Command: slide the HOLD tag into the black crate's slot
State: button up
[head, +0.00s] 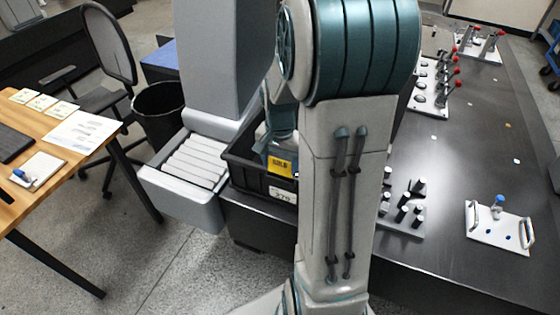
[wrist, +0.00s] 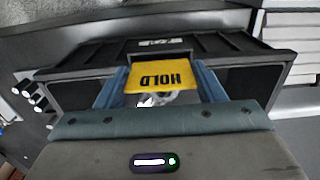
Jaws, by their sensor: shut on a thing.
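The yellow HOLD tag (wrist: 160,76) is between the two blue fingers of my gripper (wrist: 158,84) in the wrist view, its lettering upside down there. In the head view the tag (head: 280,166) shows at the labelled front wall of the black crate (head: 240,165), above a white label. The crate's rim and wall (wrist: 90,55) lie just beyond the tag in the wrist view. My gripper is shut on the tag. I cannot make out the slot, nor whether the tag's edge is in it. My arm hides the crate's right part.
A grey bin with several pale bars (head: 195,160) stands directly left of the crate. On the dark table to the right are a block with black knobs (head: 405,210) and a white plate with handles (head: 498,227). A wooden desk (head: 70,165) is at far left.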

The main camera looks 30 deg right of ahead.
aim_at(280, 175)
jog(key=shift+f, duration=0.25)
jog(key=shift+f+b, duration=0.2)
jog(key=shift+b, duration=0.15)
jog(key=shift+f, duration=0.1)
jog(key=shift+f+b, duration=0.45)
jog(key=shift+f, duration=0.25)
dwell(0.5)
jog(key=shift+f+b, duration=0.35)
jog(key=shift+b, duration=0.15)
